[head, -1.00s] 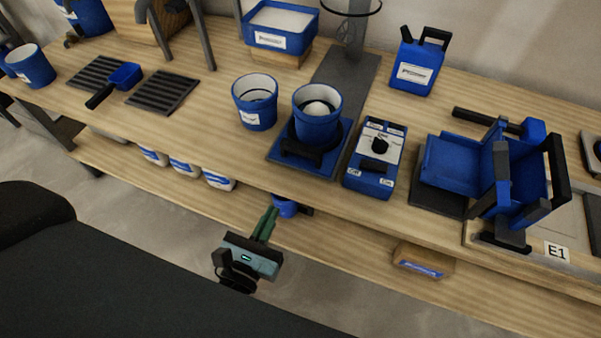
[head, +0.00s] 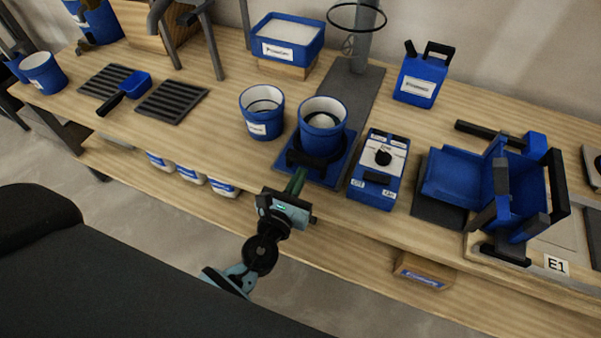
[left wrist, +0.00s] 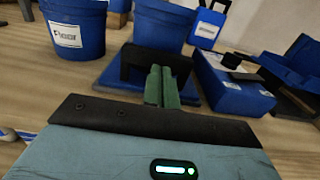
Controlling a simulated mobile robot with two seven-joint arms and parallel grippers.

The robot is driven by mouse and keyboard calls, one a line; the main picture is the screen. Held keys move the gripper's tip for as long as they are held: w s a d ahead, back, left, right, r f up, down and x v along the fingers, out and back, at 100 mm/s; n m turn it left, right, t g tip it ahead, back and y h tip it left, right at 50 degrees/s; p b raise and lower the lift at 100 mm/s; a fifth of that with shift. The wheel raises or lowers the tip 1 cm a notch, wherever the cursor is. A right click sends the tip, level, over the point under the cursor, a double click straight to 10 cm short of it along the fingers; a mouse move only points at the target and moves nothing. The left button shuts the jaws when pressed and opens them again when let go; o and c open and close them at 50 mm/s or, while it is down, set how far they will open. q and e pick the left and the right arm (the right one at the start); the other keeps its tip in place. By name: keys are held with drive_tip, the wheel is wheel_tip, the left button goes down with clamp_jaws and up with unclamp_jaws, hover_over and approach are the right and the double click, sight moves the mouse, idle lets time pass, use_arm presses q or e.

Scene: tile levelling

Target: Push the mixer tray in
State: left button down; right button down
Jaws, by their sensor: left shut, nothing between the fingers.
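The mixer tray (head: 337,170) is a flat blue slide with a black handle (head: 312,160) at its front, on the bench under the mixer. A blue bucket (head: 321,128) stands on it; in the left wrist view the bucket (left wrist: 160,22) is behind the handle (left wrist: 140,62). My left gripper (head: 298,178) is shut and empty, its green fingertips (left wrist: 161,85) at the handle's front. Whether they touch it I cannot tell. My right gripper is not in view.
A second blue bucket (head: 262,112) stands just left of the tray. A blue control box (head: 378,170) stands close on the right. The grey mixer stand (head: 352,95) is behind. The bench's front edge runs below my gripper.

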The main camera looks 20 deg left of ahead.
use_arm(q)
drive_tip(key=shift+w, duration=0.6)
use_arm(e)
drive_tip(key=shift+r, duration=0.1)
